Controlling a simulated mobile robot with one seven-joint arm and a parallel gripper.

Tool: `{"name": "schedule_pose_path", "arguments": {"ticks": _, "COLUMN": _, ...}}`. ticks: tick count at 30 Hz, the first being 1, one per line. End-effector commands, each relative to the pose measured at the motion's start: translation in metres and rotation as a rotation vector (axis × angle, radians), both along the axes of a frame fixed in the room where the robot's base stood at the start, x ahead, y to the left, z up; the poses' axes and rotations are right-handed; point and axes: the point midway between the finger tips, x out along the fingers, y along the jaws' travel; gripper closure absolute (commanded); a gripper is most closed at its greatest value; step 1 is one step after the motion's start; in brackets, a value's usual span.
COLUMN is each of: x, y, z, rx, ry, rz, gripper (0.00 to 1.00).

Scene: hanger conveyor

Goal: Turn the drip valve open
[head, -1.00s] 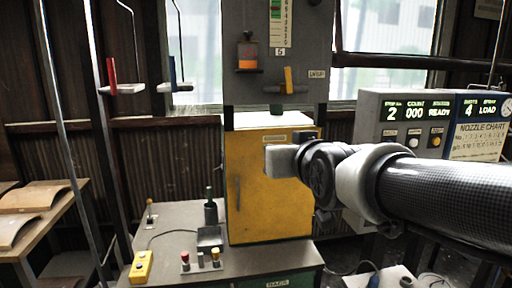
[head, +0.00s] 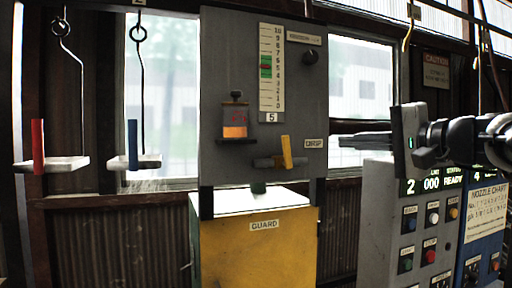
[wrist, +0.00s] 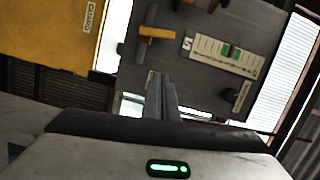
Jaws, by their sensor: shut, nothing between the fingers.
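The drip valve has a yellow handle (head: 286,152), which stands nearly upright, tilted slightly, across a dark horizontal pipe on the grey panel (head: 225,80). A label reading DRIP (head: 314,143) is to its right. In the wrist view the yellow handle (wrist: 157,33) lies sideways across the pipe, beyond my fingertips. My gripper (head: 342,140) is to the right of the panel, at about the handle's height, with its fingers pointing left. It is shut and empty, apart from the handle. The shut fingers also show in the wrist view (wrist: 160,90).
A cup with orange liquid (head: 235,125) and a scale (head: 271,75) are on the panel. The yellow GUARD cabinet (head: 255,245) stands below. Hangers with a red block (head: 38,146) and a blue block (head: 132,143) hang left. Control boxes (head: 400,225) stand below my gripper.

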Motion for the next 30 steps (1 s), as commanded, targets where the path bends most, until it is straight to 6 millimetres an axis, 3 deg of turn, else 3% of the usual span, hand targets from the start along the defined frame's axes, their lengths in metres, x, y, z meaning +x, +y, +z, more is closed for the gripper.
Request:
{"name": "schedule_pose_path", "arguments": {"ticks": 5, "x": 0.016, "y": 0.011, "z": 0.001, "rx": 0.004, "ry": -0.002, "rz": 0.004, "gripper": 1.0}}
{"name": "schedule_pose_path", "arguments": {"ticks": 17, "x": 0.087, "y": 0.055, "z": -0.002, "rx": 0.003, "ry": 0.0, "rz": 0.004, "gripper": 1.0}}
{"name": "schedule_pose_path", "arguments": {"ticks": 22, "x": 0.075, "y": 0.079, "z": -0.006, "rx": 0.001, "ry": -0.002, "rz": 0.003, "gripper": 1.0}}
{"name": "schedule_pose_path", "arguments": {"ticks": 30, "x": 0.071, "y": 0.091, "z": -0.008, "rx": 0.002, "ry": -0.001, "rz": 0.001, "gripper": 1.0}}
